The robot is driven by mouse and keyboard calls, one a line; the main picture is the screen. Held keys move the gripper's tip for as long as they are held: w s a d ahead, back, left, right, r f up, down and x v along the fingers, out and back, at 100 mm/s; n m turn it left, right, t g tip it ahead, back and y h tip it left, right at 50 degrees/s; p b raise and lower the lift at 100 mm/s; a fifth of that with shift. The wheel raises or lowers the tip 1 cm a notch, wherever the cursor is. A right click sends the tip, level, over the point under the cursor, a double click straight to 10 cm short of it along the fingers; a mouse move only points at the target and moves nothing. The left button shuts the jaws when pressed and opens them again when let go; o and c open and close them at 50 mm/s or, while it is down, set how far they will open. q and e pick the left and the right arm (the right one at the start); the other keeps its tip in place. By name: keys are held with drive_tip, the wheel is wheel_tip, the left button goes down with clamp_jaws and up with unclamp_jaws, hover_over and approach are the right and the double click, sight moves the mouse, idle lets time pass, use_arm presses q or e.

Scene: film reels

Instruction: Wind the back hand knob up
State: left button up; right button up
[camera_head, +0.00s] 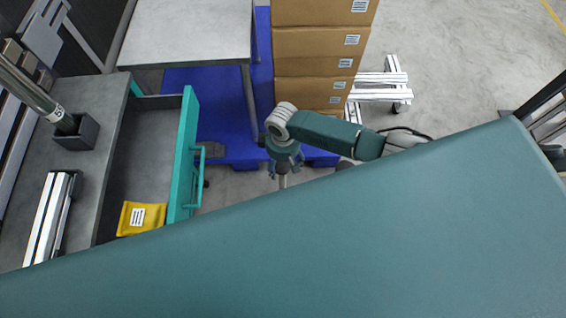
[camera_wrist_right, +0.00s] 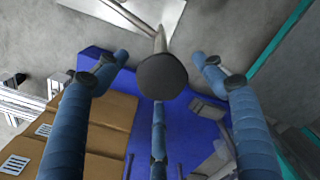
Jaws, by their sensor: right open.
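A dark round knob (camera_wrist_right: 162,76) on a pale rod (camera_wrist_right: 159,40) shows in the right wrist view. It lies between the spread blue fingers of my right gripper (camera_wrist_right: 162,62), with a finger to its left, one to its right and one below. I see gaps between the side fingers and the knob; I cannot tell its distance in depth. In the head view my right gripper (camera_head: 285,166) is open, pointing down, and a short grey rod (camera_head: 283,182) shows below it. The rest of the knob's mount is hidden. My left gripper is not in view.
A teal drawer (camera_head: 187,140) stands open at left, with a yellow packet (camera_head: 141,217) inside. A grey table (camera_head: 185,35) stands at the back, beside stacked cardboard boxes (camera_head: 318,65). A large teal surface covers the lower head view.

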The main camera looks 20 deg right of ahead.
drive_tip(key=shift+c, duration=0.5)
drive_tip(key=shift+f, duration=0.1)
drive_tip(key=c, duration=1)
drive_tip(key=shift+s+n, duration=0.15)
drive_tip(key=shift+n, duration=0.45)
drive_tip(key=shift+c, duration=0.2)
drive_tip(key=shift+d, duration=0.1)
drive_tip(key=o, duration=1.1)
drive_tip(key=shift+f, duration=0.1)
drive_tip(key=shift+o, duration=0.2)
drive_tip(key=shift+r, duration=0.2)
